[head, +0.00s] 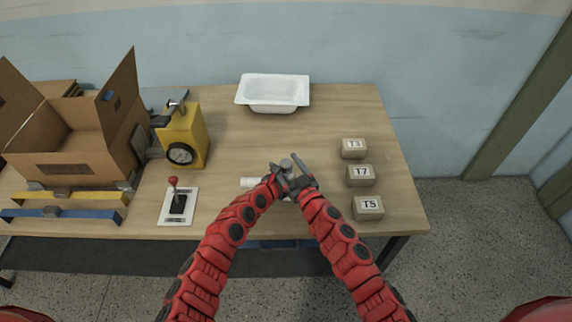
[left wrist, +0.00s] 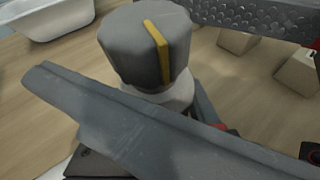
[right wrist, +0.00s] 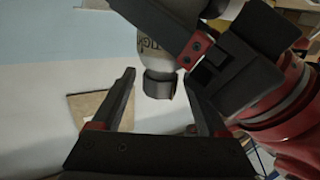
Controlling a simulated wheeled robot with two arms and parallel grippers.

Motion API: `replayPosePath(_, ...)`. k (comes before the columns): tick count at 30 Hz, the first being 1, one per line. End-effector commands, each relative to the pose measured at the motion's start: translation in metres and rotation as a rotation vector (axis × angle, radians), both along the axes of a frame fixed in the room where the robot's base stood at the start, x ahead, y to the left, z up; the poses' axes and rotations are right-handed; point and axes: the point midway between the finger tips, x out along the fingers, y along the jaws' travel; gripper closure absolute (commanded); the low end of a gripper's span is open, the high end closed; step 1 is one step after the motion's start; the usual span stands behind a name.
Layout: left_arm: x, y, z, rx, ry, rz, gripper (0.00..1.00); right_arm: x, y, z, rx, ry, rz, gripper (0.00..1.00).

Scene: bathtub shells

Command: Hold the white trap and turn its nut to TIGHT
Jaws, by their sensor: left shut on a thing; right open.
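The white trap (head: 250,182) lies near the table's front edge in the head view, mostly hidden by my grippers. Its grey nut (left wrist: 147,48) is on top, with a yellow stripe, in the left wrist view; the white body (left wrist: 165,98) shows just below it. My left gripper (head: 279,179) is shut on the trap's body under the nut. My right gripper (right wrist: 159,73) is open, its fingers on either side of the nut (right wrist: 158,86) in its wrist view, with gaps on both sides. Dark lettering on the white body (right wrist: 150,50) is partly hidden and unreadable.
Blocks T3 (head: 354,149), T7 (head: 361,175) and T5 (head: 368,208) stand to the right. A white tub (head: 272,92) is at the back. A yellow machine (head: 184,135), a red-knobbed lever (head: 177,200) and an open carton (head: 75,145) are left. The table between tub and grippers is clear.

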Motion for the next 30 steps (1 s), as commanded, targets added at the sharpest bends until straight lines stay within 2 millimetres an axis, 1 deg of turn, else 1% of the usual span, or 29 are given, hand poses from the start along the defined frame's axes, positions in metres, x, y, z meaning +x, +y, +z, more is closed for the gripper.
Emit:
replayPosePath(6,-0.0001,0.0,-0.0002,0.0,0.0,0.0,1.0,0.0002,0.0003,0.0002,0.0,0.0,0.0,0.23)
replayPosePath(8,-0.0001,-0.0001,0.0,0.0,0.0,0.0,1.0,0.0002,0.0003,0.0002,0.0,0.0,0.0,0.34)
replayPosePath(9,-0.0001,-0.0001,0.0,0.0,0.0,0.0,1.0,0.0001,0.0003,0.0002,0.0,0.0,0.0,0.42)
replayPosePath(11,0.0,0.0,-0.0001,0.0,0.0,0.0,1.0,0.0001,0.0003,0.0003,0.0,-0.001,0.0,0.52)
replayPosePath(12,-0.0001,-0.0001,0.0,0.0,0.0,0.0,1.0,0.0001,0.0003,0.0004,0.0,-0.001,0.0,0.59)
replayPosePath(17,0.0,0.0,-0.0001,0.0,0.0,0.0,1.0,0.0001,0.0003,0.0004,0.0,-0.001,0.0,0.88)
replayPosePath(18,0.0,0.0,-0.0001,0.0,0.0,0.0,1.0,0.0,0.0004,0.0005,0.0,-0.001,0.0,0.95)
replayPosePath(19,0.0,0.0,-0.0001,0.0,0.0,0.0,1.0,0.0,0.0004,0.0005,0.0,-0.001,0.0,1.0)
replayPosePath(26,0.0,0.0001,-0.0001,0.0,0.0,0.0,1.0,-0.0001,0.0009,-0.0006,-0.001,0.001,0.011,1.0)
replayPosePath(30,0.0,-0.0002,0.0001,0.0,0.0,0.0,1.0,-0.0009,0.0027,-0.0027,-0.006,0.002,0.052,1.0)
